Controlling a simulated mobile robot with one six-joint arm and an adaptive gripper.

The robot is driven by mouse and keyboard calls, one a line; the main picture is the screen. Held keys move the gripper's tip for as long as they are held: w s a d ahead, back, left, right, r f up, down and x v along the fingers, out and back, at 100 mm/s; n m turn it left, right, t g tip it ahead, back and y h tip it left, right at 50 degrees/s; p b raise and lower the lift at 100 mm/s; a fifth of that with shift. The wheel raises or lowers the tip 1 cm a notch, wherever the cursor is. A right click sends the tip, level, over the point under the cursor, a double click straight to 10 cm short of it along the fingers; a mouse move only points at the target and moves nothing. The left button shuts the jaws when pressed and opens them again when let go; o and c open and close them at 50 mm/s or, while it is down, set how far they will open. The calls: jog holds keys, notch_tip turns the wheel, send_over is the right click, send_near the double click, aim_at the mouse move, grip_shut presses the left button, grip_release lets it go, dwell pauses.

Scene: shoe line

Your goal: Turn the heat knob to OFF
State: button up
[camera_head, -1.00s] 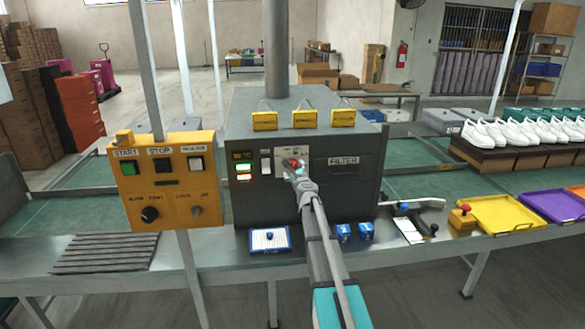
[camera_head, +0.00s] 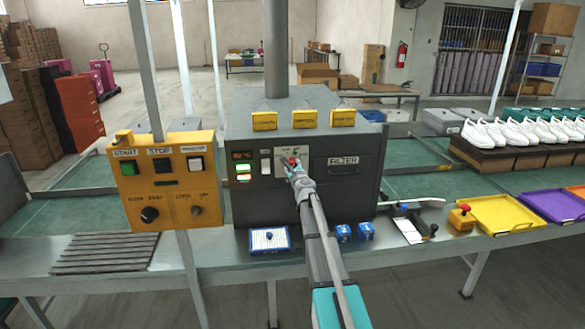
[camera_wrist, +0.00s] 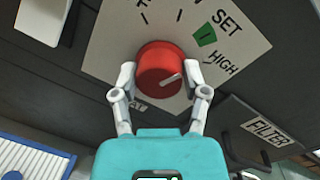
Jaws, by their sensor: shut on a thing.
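The red heat knob (camera_wrist: 158,62) sits on a pale label plate (camera_wrist: 105,55) on the front of the dark machine. In the wrist view my gripper (camera_wrist: 160,76) has one finger on each side of the knob, shut on it. A light pointer line on the knob's face points to the right, near the HIGH side. The plate reads SET by a green mark and HIGH below it; other lettering is cut off or hidden behind the knob and fingers. In the head view the knob (camera_head: 291,161) shows small at the tip of my gripper (camera_head: 295,168).
The grey machine (camera_head: 245,105) has a FILTER handle (camera_head: 343,161) right of the knob and a white switch left of it. A yellow control box (camera_head: 165,180) stands left. Blue blocks (camera_head: 365,231) and a blue-rimmed tray (camera_head: 269,241) lie on the bench below.

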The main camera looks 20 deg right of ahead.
jog(key=shift+c, duration=0.6)
jog(key=shift+n, duration=0.4)
jog(key=n, duration=0.3)
jog(key=shift+p, duration=0.35)
jog(key=n, duration=0.3)
jog(key=shift+n+g, duration=0.3)
jog(key=shift+n, duration=0.1)
jog(key=n, duration=0.4)
jog(key=shift+w+a+p, duration=0.1)
jog(key=shift+p, duration=0.25)
jog(key=shift+f+n+g+h, duration=0.1)
jog(key=shift+n+g+h, duration=0.3)
jog(key=shift+n, duration=1.4)
